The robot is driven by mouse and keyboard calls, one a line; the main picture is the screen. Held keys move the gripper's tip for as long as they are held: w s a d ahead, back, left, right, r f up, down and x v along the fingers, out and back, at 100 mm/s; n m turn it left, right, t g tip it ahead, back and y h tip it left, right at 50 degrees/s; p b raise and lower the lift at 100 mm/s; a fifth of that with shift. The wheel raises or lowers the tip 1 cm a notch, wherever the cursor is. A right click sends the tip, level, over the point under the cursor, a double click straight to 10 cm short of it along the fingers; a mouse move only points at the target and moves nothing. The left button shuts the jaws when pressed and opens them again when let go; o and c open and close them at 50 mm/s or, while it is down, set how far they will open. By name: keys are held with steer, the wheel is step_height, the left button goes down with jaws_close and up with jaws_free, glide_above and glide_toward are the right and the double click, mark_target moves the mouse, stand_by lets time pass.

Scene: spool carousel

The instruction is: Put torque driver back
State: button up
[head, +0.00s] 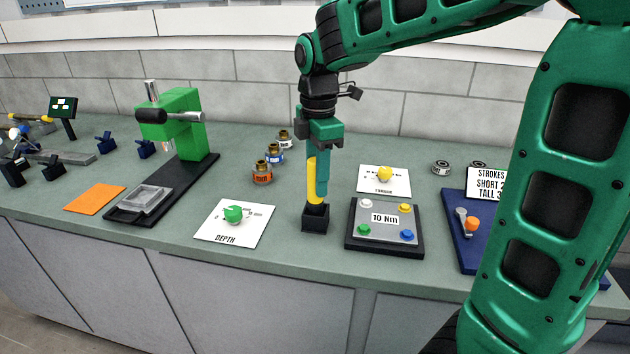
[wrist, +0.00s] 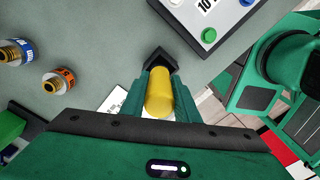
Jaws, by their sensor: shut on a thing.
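The torque driver (head: 312,181) has a yellow handle and stands upright between my gripper's fingers. My gripper (head: 322,185) is shut on it and points straight down. In the wrist view the yellow handle (wrist: 159,92) shows between the two green fingers. A small black square holder (head: 315,218) is directly below the driver, and the driver's lower end meets or enters it; I cannot tell how deep. The holder also shows just beyond the fingertips in the wrist view (wrist: 158,60). The driver's tip is hidden.
A grey 10 Nm plate (head: 373,236) with coloured knobs lies right of the holder. A DEPTH dial card (head: 235,224) lies left. A green press (head: 172,128) is farther left. The counter's front edge is close to the holder.

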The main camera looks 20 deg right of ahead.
steer(key=shift+f, duration=0.4)
steer(key=o, duration=1)
steer(key=shift+f, duration=0.1)
